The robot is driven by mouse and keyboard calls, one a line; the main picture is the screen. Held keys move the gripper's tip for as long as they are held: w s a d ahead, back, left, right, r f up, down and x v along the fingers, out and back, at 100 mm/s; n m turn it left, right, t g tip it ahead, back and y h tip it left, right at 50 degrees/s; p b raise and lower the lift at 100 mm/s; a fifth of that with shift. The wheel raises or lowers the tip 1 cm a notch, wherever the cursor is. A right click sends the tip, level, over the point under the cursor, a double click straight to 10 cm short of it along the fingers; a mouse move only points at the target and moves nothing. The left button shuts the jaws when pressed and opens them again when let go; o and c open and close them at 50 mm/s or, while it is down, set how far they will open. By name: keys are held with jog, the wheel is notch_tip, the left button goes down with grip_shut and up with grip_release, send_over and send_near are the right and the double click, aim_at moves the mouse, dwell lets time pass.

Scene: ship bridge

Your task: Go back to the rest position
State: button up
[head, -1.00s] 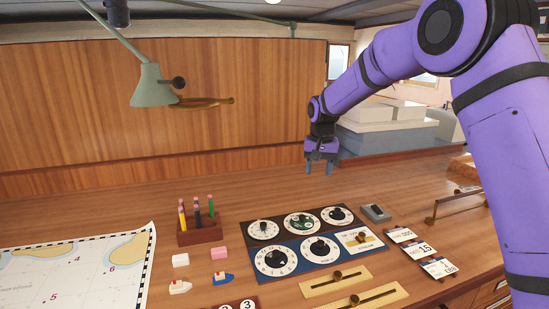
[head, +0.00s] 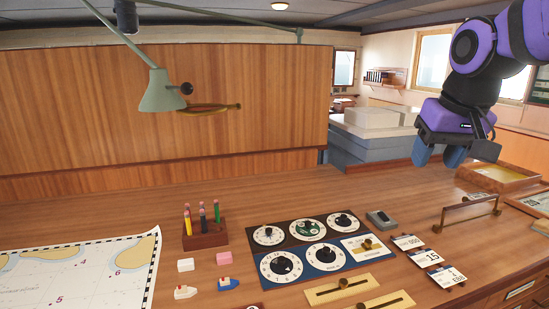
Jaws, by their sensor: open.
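My gripper (head: 438,153) is at the upper right of the head view, on my purple arm (head: 485,50). Its blue fingertips point down and stand apart, with nothing seen between them. It hangs in the air above the right part of the wooden desk (head: 370,190), clear of the brass rail and the dial panel.
The dial panel (head: 308,268) lies mid-desk, with a small grey box (head: 381,219) and number cards (head: 432,257) to its right. A brass rail (head: 468,211) stands below my gripper. A pencil holder (head: 205,238), small boats and a chart (head: 75,275) lie left. A green lamp (head: 162,95) hangs above.

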jog(key=s+d+f, duration=0.1)
jog(key=s, duration=0.6)
jog(key=s+d+f+t, duration=0.1)
jog(key=s+f, duration=0.1)
jog(key=s, duration=0.5)
jog(key=shift+s+d+f+n, duration=0.3)
jog(key=shift+s+d, duration=0.05)
